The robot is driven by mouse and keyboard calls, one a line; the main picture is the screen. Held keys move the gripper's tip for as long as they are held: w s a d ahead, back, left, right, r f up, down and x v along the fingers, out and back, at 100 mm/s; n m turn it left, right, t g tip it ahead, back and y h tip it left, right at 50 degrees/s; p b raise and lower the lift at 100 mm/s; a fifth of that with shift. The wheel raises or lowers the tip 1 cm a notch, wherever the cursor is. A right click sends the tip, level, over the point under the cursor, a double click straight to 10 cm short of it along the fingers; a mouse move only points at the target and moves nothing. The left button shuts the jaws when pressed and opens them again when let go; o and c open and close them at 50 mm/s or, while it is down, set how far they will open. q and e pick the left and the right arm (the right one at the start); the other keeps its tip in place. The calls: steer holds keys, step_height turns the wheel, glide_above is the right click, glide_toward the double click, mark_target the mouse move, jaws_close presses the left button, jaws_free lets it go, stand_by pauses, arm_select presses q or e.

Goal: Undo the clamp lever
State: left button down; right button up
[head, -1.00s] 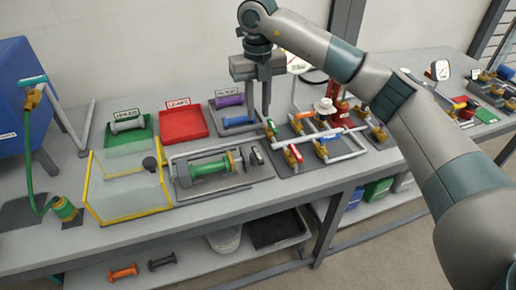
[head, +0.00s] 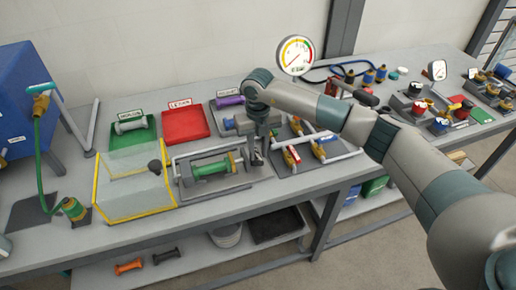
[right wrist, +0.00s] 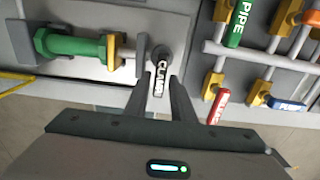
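The clamp lever (right wrist: 160,72) carries a white CLAMP label and a dark round end. In the right wrist view it points down the picture, with its lower end between the two fingertips. My right gripper (right wrist: 159,86) is open, one finger on each side of the lever, with gaps showing. In the head view my right gripper (head: 257,158) is low over the right end of the clamp fixture and largely hides the lever. A green spool (head: 211,168) lies in the fixture, left of the lever; it also shows in the right wrist view (right wrist: 75,46). My left gripper is not in view.
The PIPE (right wrist: 236,22), red (right wrist: 217,106) and blue PUMP (right wrist: 289,104) valve handles sit close to the right of my right gripper. A clear yellow-edged guard (head: 132,187) stands left of the fixture. Green (head: 133,130) and red (head: 185,125) trays lie behind.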

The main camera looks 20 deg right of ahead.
steer(key=shift+f, duration=0.25)
jaws_close()
